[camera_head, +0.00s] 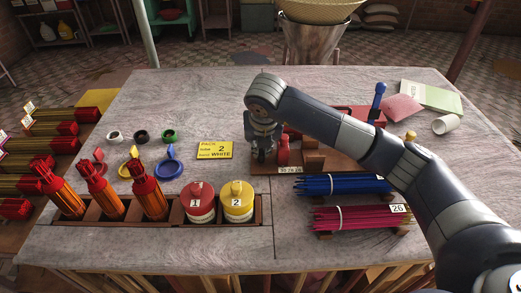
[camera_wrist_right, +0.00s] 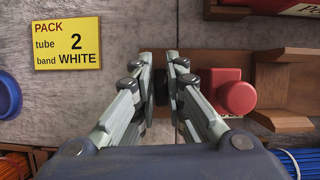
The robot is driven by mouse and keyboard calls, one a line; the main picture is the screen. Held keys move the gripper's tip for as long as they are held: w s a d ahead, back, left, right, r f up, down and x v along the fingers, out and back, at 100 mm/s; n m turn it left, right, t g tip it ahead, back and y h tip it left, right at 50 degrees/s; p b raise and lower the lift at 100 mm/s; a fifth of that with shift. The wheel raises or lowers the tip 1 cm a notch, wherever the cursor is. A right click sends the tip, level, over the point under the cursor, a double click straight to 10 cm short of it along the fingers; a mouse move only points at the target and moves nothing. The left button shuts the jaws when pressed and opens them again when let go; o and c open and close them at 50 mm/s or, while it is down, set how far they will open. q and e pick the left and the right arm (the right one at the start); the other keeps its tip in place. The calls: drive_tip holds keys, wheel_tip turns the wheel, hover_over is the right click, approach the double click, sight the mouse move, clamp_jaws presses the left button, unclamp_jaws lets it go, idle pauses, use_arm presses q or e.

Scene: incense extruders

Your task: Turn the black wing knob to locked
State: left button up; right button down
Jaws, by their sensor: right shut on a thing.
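My right gripper (camera_head: 262,153) reaches down at the left end of the brown wooden base (camera_head: 345,163). In the right wrist view its two fingers (camera_wrist_right: 164,72) are closed on a small dark piece, the black wing knob (camera_wrist_right: 161,90). Only a sliver of the knob shows between the fingers, so its angle cannot be told. A red rounded block (camera_wrist_right: 236,95) stands just right of the fingers; it also shows in the head view (camera_head: 283,150). My left gripper is not in view.
My right arm covers part of the extruder, whose blue handle (camera_head: 378,95) stands up behind. Blue sticks (camera_head: 340,185) and magenta sticks (camera_head: 350,217) lie in front. A yellow PACK card (camera_head: 214,150) lies left of the gripper. Jars (camera_head: 238,203) stand in a wooden rack.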

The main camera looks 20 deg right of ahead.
drive_tip(key=shift+f+m, duration=0.1)
drive_tip(key=shift+m, duration=0.4)
drive_tip(key=c, duration=1.6)
unclamp_jaws()
drive_tip(key=shift+c, duration=0.2)
drive_tip(key=shift+r, duration=0.35)
drive_tip(key=v, duration=1.1)
drive_tip(key=shift+a, duration=0.2)
drive_tip(key=shift+s+r, duration=0.1)
